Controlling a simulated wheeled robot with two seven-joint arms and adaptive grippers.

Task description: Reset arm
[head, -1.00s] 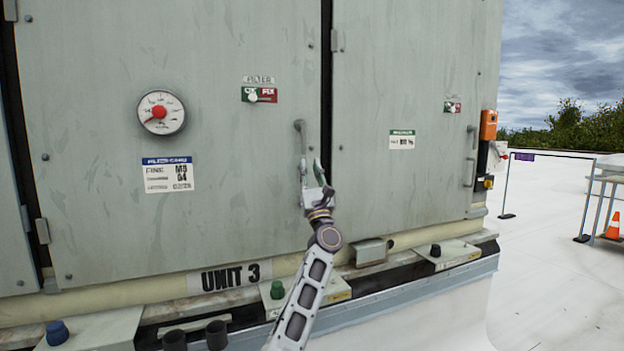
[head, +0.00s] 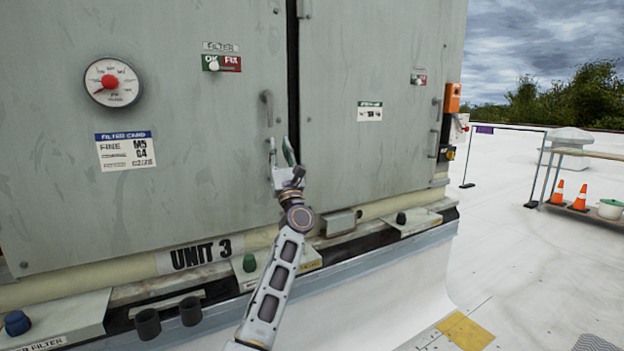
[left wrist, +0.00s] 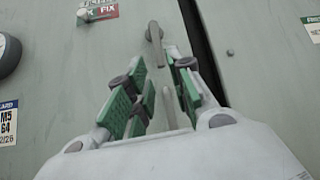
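My left gripper (head: 281,152) is open at the seam side of the cooler's door (head: 190,130), just below the top of a grey vertical door handle (head: 266,100). In the left wrist view my green-padded fingers (left wrist: 160,95) are spread apart. The handle (left wrist: 154,36) shows beyond them, and its bar runs down into the gap between them. I cannot tell whether the fingers touch the handle. No other object is held. My left arm reaches up from the bottom of the head view. My right gripper is out of view.
A pressure gauge (head: 112,82) and a filter card (head: 125,150) are on the door. Capped pipe stubs (head: 190,311) and ledges line the unit's base. Open white roof lies to the right, with a barrier frame (head: 506,145) and a shelf (head: 585,208) with orange cones.

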